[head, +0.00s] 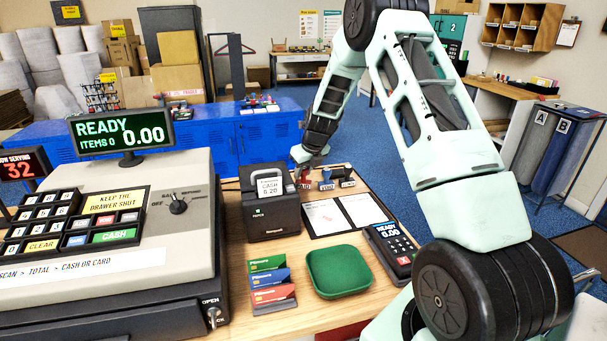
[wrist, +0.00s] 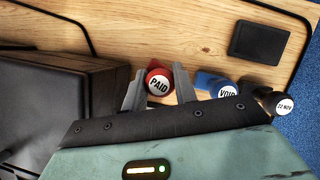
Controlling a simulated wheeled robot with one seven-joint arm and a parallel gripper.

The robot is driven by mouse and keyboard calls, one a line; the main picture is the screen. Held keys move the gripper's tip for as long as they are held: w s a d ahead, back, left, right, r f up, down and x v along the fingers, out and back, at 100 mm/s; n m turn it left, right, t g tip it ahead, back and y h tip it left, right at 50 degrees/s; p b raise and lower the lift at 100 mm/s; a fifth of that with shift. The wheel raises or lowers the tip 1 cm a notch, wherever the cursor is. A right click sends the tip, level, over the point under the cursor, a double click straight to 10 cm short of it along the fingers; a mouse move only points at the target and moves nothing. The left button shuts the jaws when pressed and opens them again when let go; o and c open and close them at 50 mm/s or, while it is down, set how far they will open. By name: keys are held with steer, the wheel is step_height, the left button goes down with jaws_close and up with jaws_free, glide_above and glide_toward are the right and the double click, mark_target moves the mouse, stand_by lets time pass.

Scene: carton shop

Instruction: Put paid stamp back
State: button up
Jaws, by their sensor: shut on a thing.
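The paid stamp, with a red body and a round white PAID label (wrist: 158,84), is between the two fingers of my gripper (wrist: 160,88) in the wrist view. My gripper is shut on it. In the head view my gripper (head: 306,166) is at the back of the counter, right of the receipt printer, and a bit of the red stamp (head: 305,181) shows below it. The blue VOID stamp (wrist: 222,90) and a dark date stamp (wrist: 279,103) stand to its right in the wrist view. I cannot tell whether the paid stamp's base touches anything.
The black receipt printer (head: 268,207) stands close left of my gripper. A black pad (wrist: 258,42) lies near the counter edge. Two paper sheets (head: 325,217), a card terminal (head: 390,248), a green tray (head: 338,270) and a card stand (head: 270,285) occupy the counter's front.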

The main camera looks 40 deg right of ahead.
steer(key=shift+f, duration=0.75)
steer(key=shift+f, duration=0.15)
steer(key=o, duration=0.8)
steer(key=b+v, duration=0.1)
steer(key=v, duration=1.1)
steer(key=shift+b, duration=0.35)
